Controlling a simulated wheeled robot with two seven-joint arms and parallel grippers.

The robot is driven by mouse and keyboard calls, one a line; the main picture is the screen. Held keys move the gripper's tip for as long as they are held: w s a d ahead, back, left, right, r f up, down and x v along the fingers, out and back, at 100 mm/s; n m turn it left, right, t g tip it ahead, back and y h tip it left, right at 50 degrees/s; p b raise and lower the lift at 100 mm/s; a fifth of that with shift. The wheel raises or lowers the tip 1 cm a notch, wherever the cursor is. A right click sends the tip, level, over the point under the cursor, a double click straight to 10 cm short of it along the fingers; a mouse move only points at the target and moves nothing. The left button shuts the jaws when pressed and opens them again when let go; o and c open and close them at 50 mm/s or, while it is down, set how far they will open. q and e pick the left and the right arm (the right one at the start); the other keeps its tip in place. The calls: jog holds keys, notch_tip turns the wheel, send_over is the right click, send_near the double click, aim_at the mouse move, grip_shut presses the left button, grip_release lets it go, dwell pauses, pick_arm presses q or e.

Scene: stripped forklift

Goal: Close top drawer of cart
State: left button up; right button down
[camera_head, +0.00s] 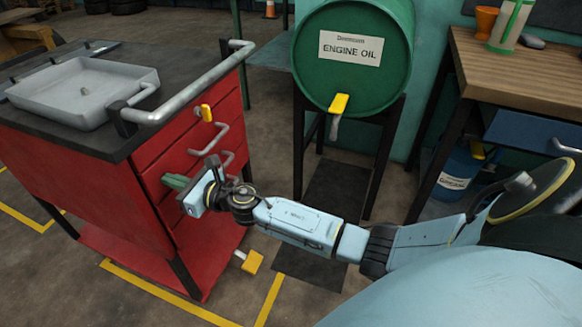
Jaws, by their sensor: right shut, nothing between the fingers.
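The red cart (85,190) stands at the left, with its drawer fronts facing right. The top drawer (175,150) is the upper red front below the dark top; its grey handle (209,140) shows. The drawer looks flush or nearly flush with the cart, but I cannot tell whether a small gap is left. My right gripper (173,182) has green fingers, shut and empty. It is at the near end of the drawer fronts, below the top drawer's handle; contact cannot be made out. The gripper and wrist hide part of the lower drawers. My left gripper is not in view.
A grey tray (85,90) lies on the cart top, beside a grey push bar (195,90). A green engine oil barrel (355,60) stands on a dark stand behind my right arm. A wooden workbench (520,70) is at the right.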

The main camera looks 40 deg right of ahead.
jog(key=shift+a+r, duration=0.15)
jog(key=shift+r, duration=0.05)
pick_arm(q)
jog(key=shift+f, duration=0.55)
pick_arm(e)
jog(key=v, duration=1.4)
jog(key=shift+d+f, duration=0.2)
jog(key=shift+f, duration=0.05)
